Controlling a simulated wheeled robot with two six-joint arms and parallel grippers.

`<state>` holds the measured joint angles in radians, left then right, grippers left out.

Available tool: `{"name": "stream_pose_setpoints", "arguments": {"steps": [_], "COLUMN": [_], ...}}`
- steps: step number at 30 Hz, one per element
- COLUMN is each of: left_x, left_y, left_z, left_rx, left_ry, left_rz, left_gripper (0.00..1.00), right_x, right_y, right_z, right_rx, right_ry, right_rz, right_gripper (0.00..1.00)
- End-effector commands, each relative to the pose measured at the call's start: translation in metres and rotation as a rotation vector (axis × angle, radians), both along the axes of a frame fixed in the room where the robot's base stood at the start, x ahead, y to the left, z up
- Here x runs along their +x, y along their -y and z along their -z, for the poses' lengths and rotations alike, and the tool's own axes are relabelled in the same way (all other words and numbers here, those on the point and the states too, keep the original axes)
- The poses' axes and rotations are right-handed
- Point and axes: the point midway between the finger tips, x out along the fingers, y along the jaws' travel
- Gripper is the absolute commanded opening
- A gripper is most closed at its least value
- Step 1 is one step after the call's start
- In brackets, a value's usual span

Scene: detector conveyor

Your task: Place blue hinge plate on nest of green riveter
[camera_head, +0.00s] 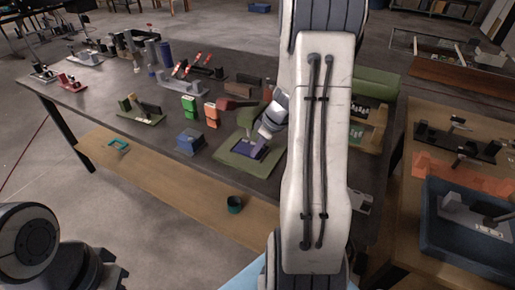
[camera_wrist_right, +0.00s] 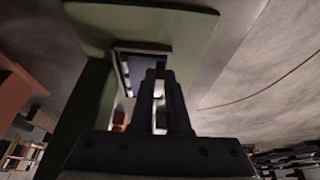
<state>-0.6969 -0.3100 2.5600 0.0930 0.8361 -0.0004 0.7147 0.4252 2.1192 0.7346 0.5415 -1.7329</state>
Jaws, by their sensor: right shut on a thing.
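The green riveter (camera_head: 233,160) stands near the front edge of the dark table, its green frame also filling the upper part of the right wrist view (camera_wrist_right: 95,85). A blue hinge plate (camera_head: 247,149) shows over the riveter's base, and its blue edge with light spots shows just past my fingertips in the wrist view (camera_wrist_right: 124,72). My right gripper (camera_wrist_right: 160,75) is shut on the plate, inside the riveter's frame. I cannot tell whether the plate touches the nest, which is hidden. My right arm hides part of the riveter in the head view. At lower left a dark end of my left arm shows; its jaws are unclear.
A blue block (camera_head: 190,141) and green and orange pieces (camera_head: 211,115) stand left of the riveter. A small green fixture (camera_head: 140,111) stands farther left. A blue bin (camera_head: 440,235) stands at right.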

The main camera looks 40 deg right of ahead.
Motion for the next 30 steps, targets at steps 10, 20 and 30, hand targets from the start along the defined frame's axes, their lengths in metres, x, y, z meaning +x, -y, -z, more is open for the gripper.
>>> {"name": "stream_pose_setpoints", "arguments": {"steps": [10,20,30], "left_x": [0.0,0.0,0.0], "left_y": [0.0,0.0,0.0], "left_z": [0.003,-0.003,-0.006], "left_rx": [0.0,0.0,0.0], "left_ry": [0.0,0.0,0.0], "left_rz": [0.0,0.0,0.0], "left_gripper": [0.0,0.0,0.0], "right_x": [0.0,-0.004,-0.03], "right_y": [0.0,0.003,0.014], "right_z": [0.002,-0.015,-0.082], "right_rx": [0.0,-0.003,-0.004], "right_ry": [0.0,0.005,0.004], "right_rz": [0.0,0.002,0.002], "right_gripper": [0.44,0.44,0.44]}}
